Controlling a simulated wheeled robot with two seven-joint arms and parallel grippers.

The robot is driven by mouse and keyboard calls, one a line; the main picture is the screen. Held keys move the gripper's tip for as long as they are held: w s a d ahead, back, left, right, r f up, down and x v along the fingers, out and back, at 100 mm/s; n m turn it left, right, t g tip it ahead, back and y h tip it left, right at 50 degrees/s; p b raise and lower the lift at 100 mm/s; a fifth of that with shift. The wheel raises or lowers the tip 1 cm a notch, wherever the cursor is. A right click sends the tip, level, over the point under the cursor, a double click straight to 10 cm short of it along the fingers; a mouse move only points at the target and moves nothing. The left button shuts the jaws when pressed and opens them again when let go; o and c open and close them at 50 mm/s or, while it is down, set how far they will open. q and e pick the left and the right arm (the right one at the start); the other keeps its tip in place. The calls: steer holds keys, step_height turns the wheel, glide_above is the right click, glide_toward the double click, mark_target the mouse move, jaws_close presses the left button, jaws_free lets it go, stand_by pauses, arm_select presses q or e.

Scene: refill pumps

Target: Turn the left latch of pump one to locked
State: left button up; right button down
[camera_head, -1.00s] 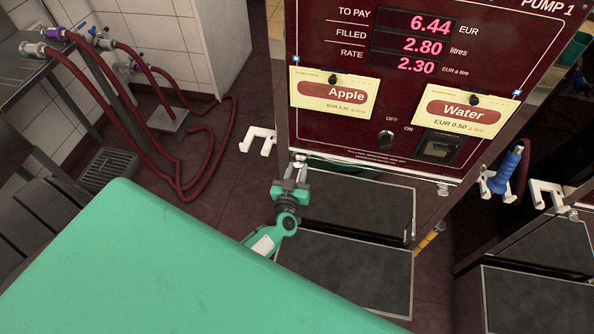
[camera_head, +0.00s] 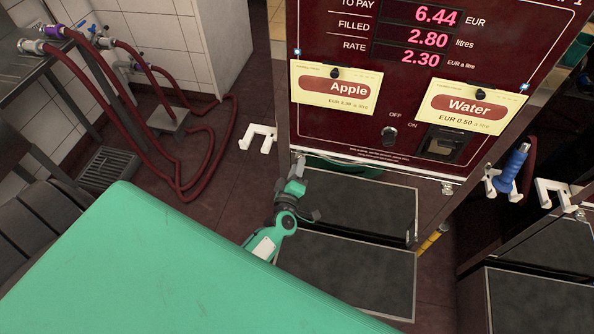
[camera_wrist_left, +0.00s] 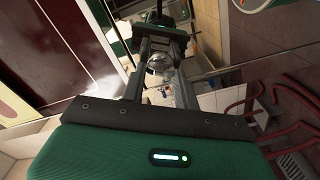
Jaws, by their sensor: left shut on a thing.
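Pump one (camera_head: 350,143) is a dark red cabinet with lit figures and Apple and Water cards. Its left latch (camera_wrist_left: 158,63) is a small shiny metal piece between my fingers in the left wrist view. In the head view it is at the panel's lower left corner and mostly hidden by my gripper. My left gripper (camera_head: 298,163) is shut on it, its body tilted; the fingers also show in the left wrist view (camera_wrist_left: 159,75). The right latch (camera_head: 447,188) sits at the panel's lower right corner. My right gripper is not in view.
A white hook bracket (camera_head: 258,138) sticks out just left of the latch. A blue nozzle (camera_head: 511,168) hangs at the pump's right side. Red hoses (camera_head: 190,160) lie on the floor at left. Dark panels (camera_head: 355,205) fill the pump's lower front.

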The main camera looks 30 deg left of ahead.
arm_select(q)
steer(key=shift+f+n+b, duration=0.15)
steer(key=shift+n+b, duration=0.9)
steer(key=shift+n, duration=1.95)
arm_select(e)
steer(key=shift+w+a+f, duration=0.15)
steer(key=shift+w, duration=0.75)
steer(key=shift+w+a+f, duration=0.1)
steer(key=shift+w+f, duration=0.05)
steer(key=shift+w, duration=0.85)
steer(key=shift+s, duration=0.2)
arm_select(q)
steer(key=o, duration=1)
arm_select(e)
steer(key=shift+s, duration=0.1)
arm_select(q)
steer(key=shift+s, duration=0.1)
